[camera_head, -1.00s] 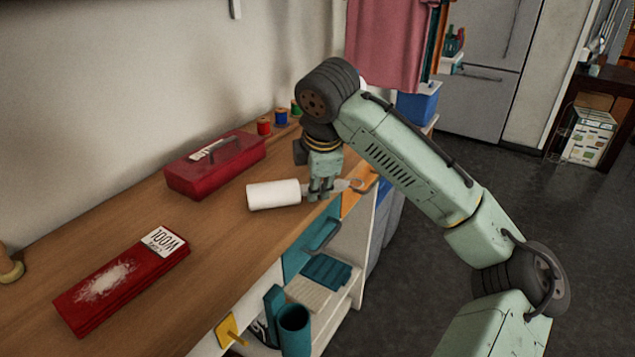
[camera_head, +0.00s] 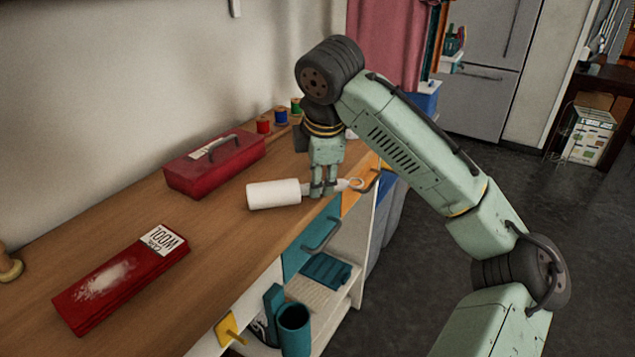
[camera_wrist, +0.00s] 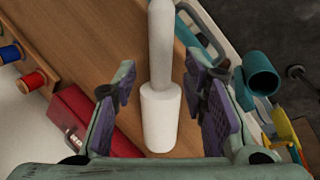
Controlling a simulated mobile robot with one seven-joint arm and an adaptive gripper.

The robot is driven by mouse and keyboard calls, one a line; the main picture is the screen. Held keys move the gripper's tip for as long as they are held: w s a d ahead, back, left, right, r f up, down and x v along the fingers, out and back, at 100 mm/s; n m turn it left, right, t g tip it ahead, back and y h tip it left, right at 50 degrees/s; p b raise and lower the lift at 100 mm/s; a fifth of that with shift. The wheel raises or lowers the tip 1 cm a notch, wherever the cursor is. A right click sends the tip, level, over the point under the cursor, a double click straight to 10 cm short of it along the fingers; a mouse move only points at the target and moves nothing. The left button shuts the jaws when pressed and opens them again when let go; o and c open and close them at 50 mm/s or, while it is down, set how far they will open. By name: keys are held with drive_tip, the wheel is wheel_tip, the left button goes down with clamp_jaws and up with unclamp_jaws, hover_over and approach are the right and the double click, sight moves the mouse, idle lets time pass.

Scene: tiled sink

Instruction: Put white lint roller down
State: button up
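The white lint roller (camera_head: 273,194) lies on its side on the wooden counter (camera_head: 215,225), near the front edge. Its handle points right and ends in a ring. My gripper (camera_head: 324,190) points down over the handle, its fingers around the handle's near part. In the wrist view, my gripper (camera_wrist: 160,85) is open, with visible gaps between both finger pads and the lint roller (camera_wrist: 161,115). Part of the handle is hidden behind the fingers in the head view.
A red toolbox (camera_head: 214,163) stands behind the roller, with several thread spools (camera_head: 281,117) farther back. A red box labelled wool (camera_head: 120,279) lies at the front left. Open shelves (camera_head: 322,285) are below the counter edge.

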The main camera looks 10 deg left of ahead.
drive_tip(key=v, duration=0.9)
